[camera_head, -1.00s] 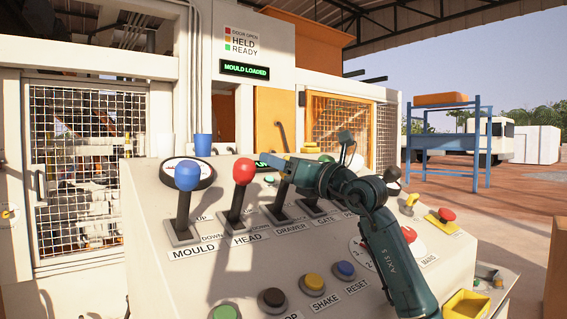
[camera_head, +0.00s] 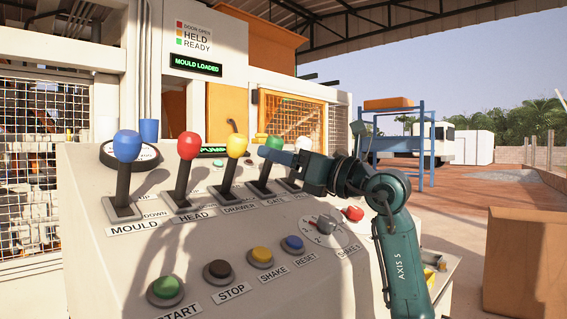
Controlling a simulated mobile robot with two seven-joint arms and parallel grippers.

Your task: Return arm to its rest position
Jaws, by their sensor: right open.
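My right arm, dark teal, comes in from the lower right of the head view. Its gripper (camera_head: 268,154) points left across the lever panel, at knob height. Its fingertips appear just right of the yellow DRAWER lever knob (camera_head: 237,145) and in front of the green GATE lever (camera_head: 270,168). It holds nothing that I can see; the gap between the fingers is hard to make out. I cannot tell how far the fingers are from the knobs. The red HEAD lever (camera_head: 189,146) and blue MOULD lever (camera_head: 126,146) stand clear to the left. My left gripper is not in view.
The sloped control panel (camera_head: 110,270) fills the lower left, with START, STOP, SHAKE and RESET buttons and a dial (camera_head: 322,228). A lit sign (camera_head: 195,65) reads MOULD LOADED. A brown box (camera_head: 520,262) stands at lower right. Open floor lies behind it.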

